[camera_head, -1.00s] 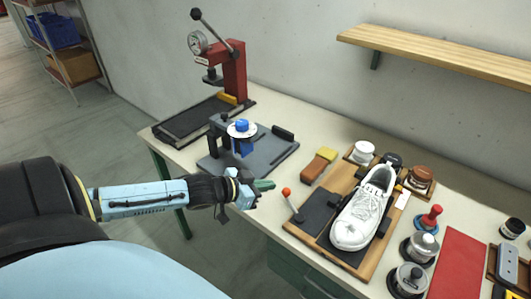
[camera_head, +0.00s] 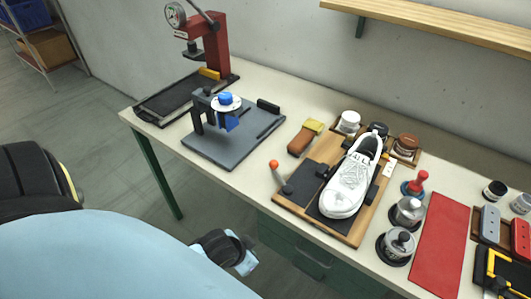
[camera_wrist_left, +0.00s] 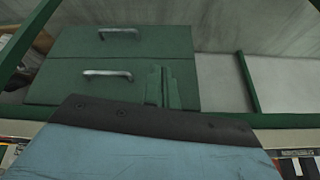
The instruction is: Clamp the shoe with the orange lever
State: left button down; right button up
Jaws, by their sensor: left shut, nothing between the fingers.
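The white laced shoe (camera_head: 348,188) lies on a dark pad on a wooden board (camera_head: 348,236), toe to the front, between small black side blocks. The lever with an orange knob (camera_head: 274,164) stands tilted at the board's left side. Part of my left wrist (camera_head: 228,250) shows in front of the table, low and apart from shoe and lever; its fingers cannot be made out there. In the left wrist view the green fingers of my left gripper (camera_wrist_left: 163,87) are together and empty, in front of green drawers (camera_wrist_left: 115,75). My right gripper is not in view.
A grey fixture (camera_head: 235,135) with a blue knob and a red press (camera_head: 212,50) stand to the left. A brush (camera_head: 301,140) lies behind the lever. Metal pots (camera_head: 397,246), a red stamp (camera_head: 417,183) and a red mat (camera_head: 440,243) are on the right.

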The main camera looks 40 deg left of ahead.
pick_arm(q)
jog(key=s+f+g+b, duration=0.2)
jog(key=s+f, duration=1)
jog(key=f, duration=0.3)
jog(key=s+d+f+g+b, duration=0.1)
jog(key=s+f+g+b, duration=0.1)
jog(key=s+f, duration=1)
notch_tip(320, 180, down, 3)
jog(key=shift+s+d+r, duration=0.15)
jog(key=shift+d, duration=0.05)
